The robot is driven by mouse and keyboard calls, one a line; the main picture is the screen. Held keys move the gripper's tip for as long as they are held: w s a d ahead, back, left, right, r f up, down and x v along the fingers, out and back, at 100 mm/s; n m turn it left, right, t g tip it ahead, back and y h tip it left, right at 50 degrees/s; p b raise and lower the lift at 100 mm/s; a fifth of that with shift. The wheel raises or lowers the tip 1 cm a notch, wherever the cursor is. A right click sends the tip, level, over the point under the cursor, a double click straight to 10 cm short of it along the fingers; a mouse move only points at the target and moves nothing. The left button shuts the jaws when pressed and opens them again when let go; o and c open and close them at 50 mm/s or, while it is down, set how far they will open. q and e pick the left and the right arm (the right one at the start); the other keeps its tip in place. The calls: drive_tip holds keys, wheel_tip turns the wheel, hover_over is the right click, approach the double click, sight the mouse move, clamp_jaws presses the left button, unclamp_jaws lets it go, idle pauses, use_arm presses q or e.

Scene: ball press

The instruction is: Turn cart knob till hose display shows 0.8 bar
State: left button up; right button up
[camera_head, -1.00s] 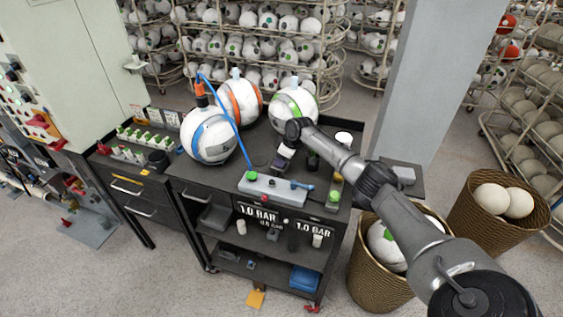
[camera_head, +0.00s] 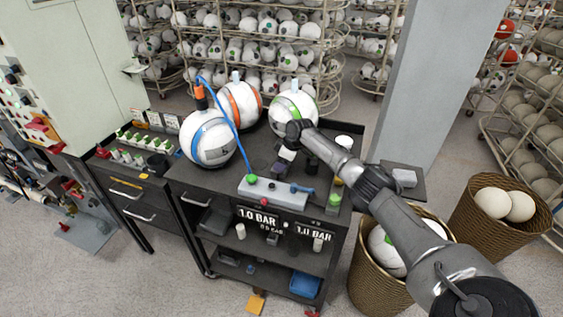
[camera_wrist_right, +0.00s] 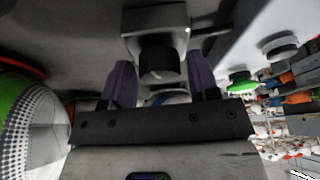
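The dark cart (camera_head: 186,172) stands in the middle of the head view. A grey box (camera_head: 262,188) on its front edge carries a blue hose (camera_head: 226,112) that runs to an orange fitting above the blue-banded ball (camera_head: 208,140). Large labels read 1.0 BAR on the left (camera_head: 258,215) and right (camera_head: 314,232); smaller text between them is too blurred to read surely. My right gripper (camera_head: 278,167) is low over the cart top behind the grey box. In the right wrist view its purple fingers stand apart, either side of a dark knob (camera_wrist_right: 157,66), with gaps visible. My left gripper is out of view.
An orange-banded ball (camera_head: 241,104) and a green-banded ball (camera_head: 293,101) stand at the cart's back. A white cup (camera_head: 343,142) is at the right. Baskets (camera_head: 505,232) stand right of the cart, a cabinet (camera_head: 62,75) left, and a grey pillar (camera_head: 425,85) behind.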

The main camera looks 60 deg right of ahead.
drive_tip(key=shift+o, duration=0.9)
drive_tip(key=v, duration=1.4)
drive_tip(key=shift+f, duration=0.1)
